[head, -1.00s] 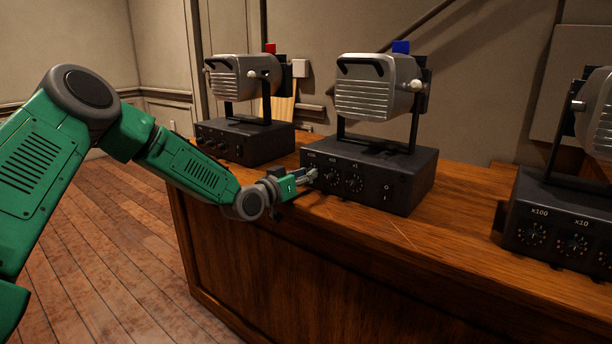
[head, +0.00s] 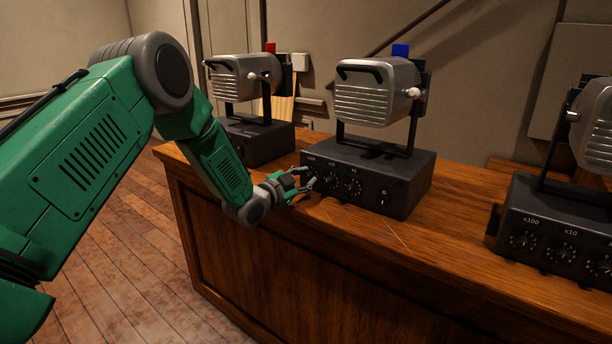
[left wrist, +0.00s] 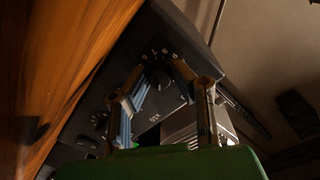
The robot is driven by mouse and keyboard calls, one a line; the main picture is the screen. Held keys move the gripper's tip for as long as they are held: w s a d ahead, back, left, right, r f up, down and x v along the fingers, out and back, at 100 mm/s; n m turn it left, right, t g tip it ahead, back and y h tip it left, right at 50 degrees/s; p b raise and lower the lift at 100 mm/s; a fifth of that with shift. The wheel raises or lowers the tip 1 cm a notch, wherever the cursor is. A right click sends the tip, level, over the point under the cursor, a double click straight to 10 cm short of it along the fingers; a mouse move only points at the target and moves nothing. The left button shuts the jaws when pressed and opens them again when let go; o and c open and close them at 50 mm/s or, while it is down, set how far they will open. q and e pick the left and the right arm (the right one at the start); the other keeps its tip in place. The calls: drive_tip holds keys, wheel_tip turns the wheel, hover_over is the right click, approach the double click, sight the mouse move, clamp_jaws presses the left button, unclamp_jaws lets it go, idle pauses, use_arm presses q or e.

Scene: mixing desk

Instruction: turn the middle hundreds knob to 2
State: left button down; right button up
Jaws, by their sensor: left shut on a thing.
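The middle black box (head: 400,183) carries a grey lamp with a blue block on top. Its front has a row of dials: the x10 knob (head: 331,180) and the x1 knob (head: 353,187) show, while the hundreds knob at the left end is mostly hidden by my left gripper (head: 309,181). In the left wrist view the gripper's fingers (left wrist: 158,73) stand on either side of a round dark knob (left wrist: 159,80) with white digits around it. The left gripper is shut on this knob, at the hundreds position. The knob's setting is not readable. My right gripper is not in view.
A similar box (head: 262,146) with a red-topped lamp stands to the left, partly behind my arm. Another box (head: 560,215) stands at the right. The wooden desk (head: 420,240) has bare top between the middle and right boxes.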

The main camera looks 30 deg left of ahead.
use_arm(q)
drive_tip(key=shift+f+m, duration=0.1)
drive_tip(key=shift+m, duration=0.9)
drive_tip(key=c, duration=1.4)
unclamp_jaws()
drive_tip(key=shift+s, duration=0.25)
drive_tip(key=s+a, duration=0.1)
drive_tip(key=s, duration=1)
drive_tip(key=shift+s+a, duration=0.2)
